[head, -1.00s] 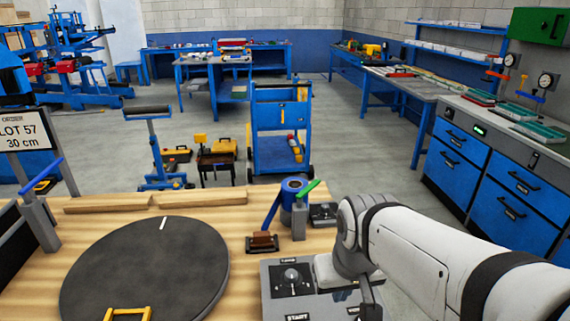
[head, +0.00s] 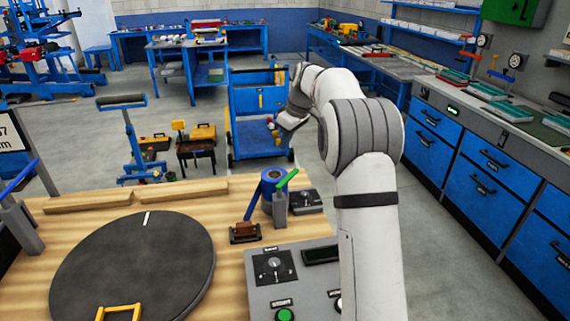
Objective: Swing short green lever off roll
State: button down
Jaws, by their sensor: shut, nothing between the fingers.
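The short green lever (head: 287,179) sits on top of a grey post (head: 280,208) and slants up to the right. The blue roll (head: 269,186) stands right beside the post, with a blue strip running down from it to a small brown block (head: 245,231). I cannot tell whether the lever touches the roll. My arm rises on the right and bends over at its top. My gripper (head: 290,124) is at its end, small in view before the blue cart, shut and empty. It is well above and beyond the lever, apart from it.
On the wooden bench lie a large dark disc (head: 130,265) with a yellow handle (head: 120,309), and wooden strips (head: 135,196). A control box (head: 268,285) is at the front, a small dark device (head: 306,200) right of the post. A blue lever (head: 18,179) stands left.

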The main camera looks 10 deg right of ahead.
jog(key=f, duration=0.1)
jog(key=p, duration=0.1)
send_near(283, 176)
jog(key=w+a+f, duration=0.3)
jog(key=a+f, duration=0.1)
jog(key=shift+w+f, duration=0.25)
jog(key=shift+w, duration=0.1)
jog(key=shift+d+f, duration=0.1)
jog(key=shift+f, duration=0.25)
jog(key=shift+s+d+r+p, duration=0.1)
jog(key=shift+s+d+p, duration=0.35)
jog(key=shift+s+d, duration=0.8)
jog(key=shift+s, duration=0.1)
jog(key=shift+a, duration=0.1)
